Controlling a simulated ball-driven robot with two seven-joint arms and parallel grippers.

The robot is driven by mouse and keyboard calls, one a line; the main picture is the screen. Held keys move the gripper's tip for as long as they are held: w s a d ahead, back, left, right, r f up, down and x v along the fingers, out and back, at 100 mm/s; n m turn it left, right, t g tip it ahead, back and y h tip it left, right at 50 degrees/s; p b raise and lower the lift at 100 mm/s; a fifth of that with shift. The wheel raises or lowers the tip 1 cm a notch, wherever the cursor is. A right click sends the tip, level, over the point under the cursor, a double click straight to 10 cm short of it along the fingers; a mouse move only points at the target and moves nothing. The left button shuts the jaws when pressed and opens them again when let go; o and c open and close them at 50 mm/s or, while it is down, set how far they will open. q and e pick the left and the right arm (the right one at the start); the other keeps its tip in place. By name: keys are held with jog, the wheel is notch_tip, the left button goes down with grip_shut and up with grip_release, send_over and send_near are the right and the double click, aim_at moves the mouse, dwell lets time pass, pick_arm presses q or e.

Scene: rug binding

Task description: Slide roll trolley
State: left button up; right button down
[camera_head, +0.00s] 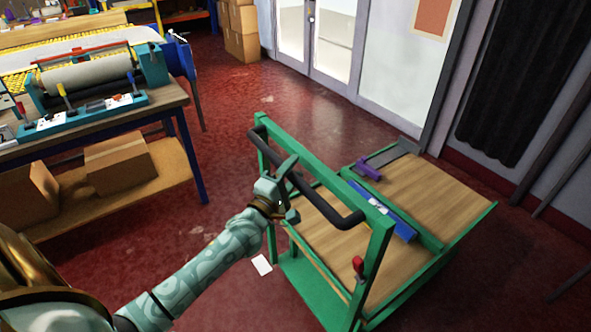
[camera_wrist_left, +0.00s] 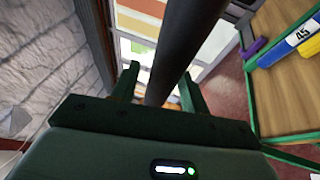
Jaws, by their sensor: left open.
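The roll trolley (camera_head: 381,262) has a green frame, a wooden deck and a black push handle (camera_head: 342,219) across its near end. It stands on the red floor at the right of the head view. My left gripper (camera_head: 288,181) is at the handle's left part, its fingers open. In the left wrist view, the black handle bar (camera_wrist_left: 180,45) runs between the two open fingers (camera_wrist_left: 160,90). I cannot tell whether the fingers touch it. My right gripper is not in view.
A workbench (camera_head: 100,118) with a roller machine stands at left, cardboard boxes (camera_head: 118,163) on its lower shelf. On the trolley lie a purple item (camera_head: 368,171) and a blue item (camera_head: 402,226). Glazed doors (camera_head: 318,45) and a wall close the far side.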

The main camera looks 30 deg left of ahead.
pick_arm(q)
jog(key=shift+w+r, duration=0.1)
jog(key=shift+w, duration=0.5)
grip_shut()
jog(key=shift+w, duration=0.1)
